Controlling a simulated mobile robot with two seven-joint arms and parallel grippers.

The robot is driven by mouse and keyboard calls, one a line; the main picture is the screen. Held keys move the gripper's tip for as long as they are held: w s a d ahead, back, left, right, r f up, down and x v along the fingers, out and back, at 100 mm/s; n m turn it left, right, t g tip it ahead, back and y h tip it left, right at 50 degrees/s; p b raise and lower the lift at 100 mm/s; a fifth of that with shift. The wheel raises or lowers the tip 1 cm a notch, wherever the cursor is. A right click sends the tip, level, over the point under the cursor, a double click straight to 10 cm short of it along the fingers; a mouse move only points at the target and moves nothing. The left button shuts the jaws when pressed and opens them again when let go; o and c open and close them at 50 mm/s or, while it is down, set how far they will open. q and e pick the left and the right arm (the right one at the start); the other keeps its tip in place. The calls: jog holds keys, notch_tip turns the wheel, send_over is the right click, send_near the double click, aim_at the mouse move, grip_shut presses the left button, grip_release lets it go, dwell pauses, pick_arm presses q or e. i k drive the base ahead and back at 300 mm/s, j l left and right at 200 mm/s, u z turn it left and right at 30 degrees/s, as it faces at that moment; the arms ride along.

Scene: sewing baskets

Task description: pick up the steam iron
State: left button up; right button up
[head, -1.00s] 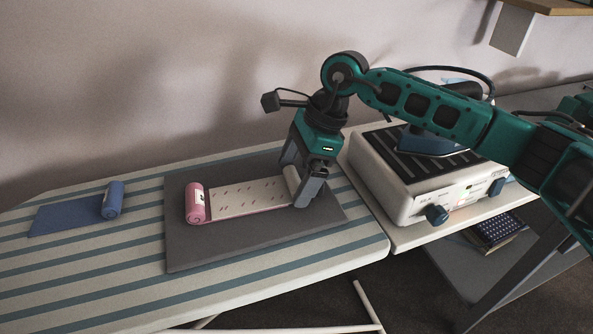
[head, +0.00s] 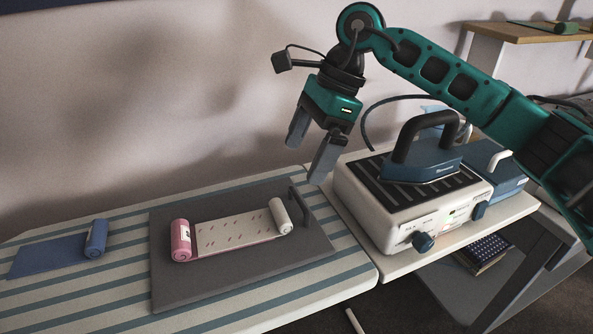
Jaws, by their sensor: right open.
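The steam iron (head: 425,165) is blue with a black handle. It rests on the ribbed top of a white steam station (head: 385,207), right of the ironing board. My right gripper (head: 305,165) is open and empty. It hangs in the air to the left of the iron, above the gap between the grey mat and the station, apart from both. My left gripper is not in view.
The striped ironing board (head: 345,285) carries a grey mat (head: 185,292) with a pink and white fabric roll (head: 235,233). A blue roll (head: 95,238) lies at left. A blue box (head: 508,180) stands behind the station; a shelf (head: 520,32) is upper right.

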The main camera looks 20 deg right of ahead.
aim_at(426, 161)
jog(key=k+l, duration=0.3)
jog(key=k, duration=0.15)
jog(key=k+l, duration=0.35)
jog(key=k, duration=0.1)
